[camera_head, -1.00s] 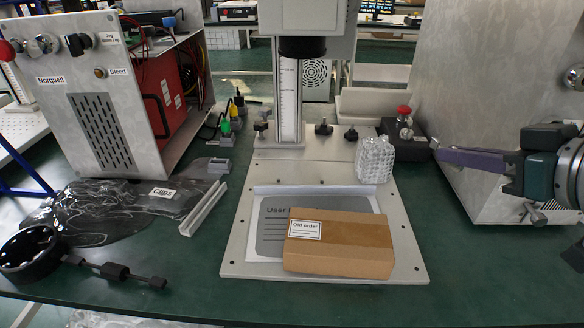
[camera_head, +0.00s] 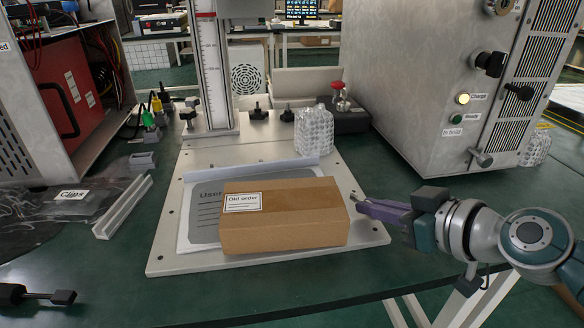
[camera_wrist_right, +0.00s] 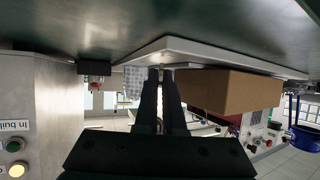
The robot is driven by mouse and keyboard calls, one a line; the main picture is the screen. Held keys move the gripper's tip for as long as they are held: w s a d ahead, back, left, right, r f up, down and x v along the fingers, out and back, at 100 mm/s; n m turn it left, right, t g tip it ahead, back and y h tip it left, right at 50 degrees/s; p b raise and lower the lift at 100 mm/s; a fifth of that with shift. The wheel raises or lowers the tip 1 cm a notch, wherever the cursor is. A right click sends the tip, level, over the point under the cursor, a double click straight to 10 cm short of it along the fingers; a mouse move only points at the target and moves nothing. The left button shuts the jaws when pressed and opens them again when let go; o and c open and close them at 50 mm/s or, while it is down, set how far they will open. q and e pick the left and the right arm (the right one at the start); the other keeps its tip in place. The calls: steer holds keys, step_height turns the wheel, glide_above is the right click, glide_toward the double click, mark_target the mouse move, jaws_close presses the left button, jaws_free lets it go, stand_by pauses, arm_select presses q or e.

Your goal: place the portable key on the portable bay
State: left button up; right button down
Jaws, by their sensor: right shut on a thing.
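My right gripper (camera_head: 360,203) reaches in from the right, its purple fingers pointing left at the right end of the cardboard box, by the plate's right edge. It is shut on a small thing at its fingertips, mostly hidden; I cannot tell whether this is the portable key. In the right wrist view, which looks upside down, the dark fingers (camera_wrist_right: 160,75) lie close together with a thin light strip between them. I cannot make out a thing that is clearly the portable bay.
The cardboard box (camera_head: 285,222) lies on a paper sheet on the metal plate (camera_head: 172,256). A bubble-wrapped thing (camera_head: 314,131) stands behind it. A metal cabinet (camera_head: 420,105) stands back right, a grey channel piece (camera_head: 123,207) left. Green table surface is clear at front.

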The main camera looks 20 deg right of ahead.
steer(key=shift+f, duration=0.1)
steer(key=shift+f, duration=0.1)
steer(key=shift+f, duration=0.15)
steer(key=c, duration=1)
jaws_free()
